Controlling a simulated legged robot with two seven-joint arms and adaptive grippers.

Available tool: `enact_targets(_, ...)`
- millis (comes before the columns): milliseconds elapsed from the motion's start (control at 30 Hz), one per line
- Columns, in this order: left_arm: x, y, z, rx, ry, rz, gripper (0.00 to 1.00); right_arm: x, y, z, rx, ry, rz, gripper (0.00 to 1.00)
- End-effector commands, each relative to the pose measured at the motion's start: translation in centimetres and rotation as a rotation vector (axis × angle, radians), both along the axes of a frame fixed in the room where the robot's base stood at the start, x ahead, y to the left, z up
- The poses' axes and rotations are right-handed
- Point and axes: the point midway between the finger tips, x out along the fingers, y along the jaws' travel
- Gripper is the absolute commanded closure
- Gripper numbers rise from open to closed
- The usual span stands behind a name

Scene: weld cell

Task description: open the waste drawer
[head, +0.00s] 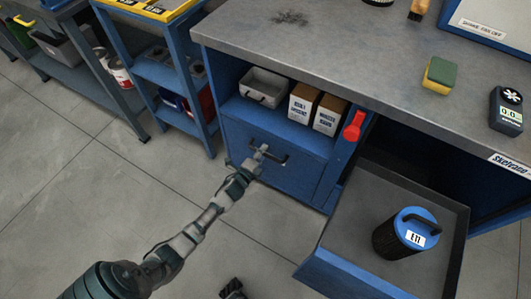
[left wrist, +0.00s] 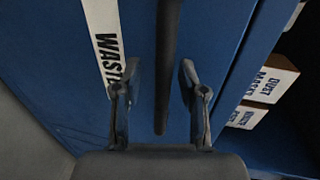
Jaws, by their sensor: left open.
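The waste drawer (head: 302,178) is a blue front low in the workbench, flush with the cabinet and shut. Its dark bar handle (head: 283,160) is near the top of the front. In the left wrist view the handle (left wrist: 169,40) runs upright between my fingers, beside a white label reading "WASTE" (left wrist: 104,40). My left gripper (head: 261,155) is at the handle, open, with a finger on each side of the bar (left wrist: 160,82). I see gaps between fingers and bar. A dark piece at the bottom edge of the head view may be my right gripper (head: 232,289); its jaws are unclear.
Above the drawer, a shelf holds a grey bin (head: 264,87) and labelled boxes (head: 303,103). A red handle-like part (head: 354,125) is to their right. An open drawer (head: 337,275) with a blue-lidded canister (head: 398,236) juts out at right. A blue rack (head: 170,75) stands left.

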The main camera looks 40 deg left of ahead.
Motion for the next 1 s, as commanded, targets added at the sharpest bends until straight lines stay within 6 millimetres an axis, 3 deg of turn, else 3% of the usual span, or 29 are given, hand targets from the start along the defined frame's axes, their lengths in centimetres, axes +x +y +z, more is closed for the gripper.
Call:
enact_targets(267, 0.2, 0.1, 0.1, -0.001, -0.001, -0.001, 0.61, 0.4, 0.1, -0.1, -0.001, 0.001, 0.001, 0.6)
enact_targets(400, 0.1, 0.1, 0.0, -0.001, -0.001, 0.0, 0.96, 0.4, 0.1, -0.1, -0.001, 0.001, 0.001, 0.6)
enact_targets(433, 0.1, 0.1, 0.0, -0.001, -0.001, 0.0, 1.0, 0.4, 0.1, -0.1, -0.001, 0.001, 0.001, 0.6)
enact_targets(767, -0.1, 0.0, -0.1, -0.001, 0.002, 0.0, 1.0, 0.3, 0.1, 0.1, -0.001, -0.001, 0.0, 0.6)
enact_targets(1000, -2.3, -0.4, 0.1, -0.003, 0.002, -0.001, 1.0, -0.4, 0.0, 1.2, 0.004, -0.011, -0.001, 0.6)
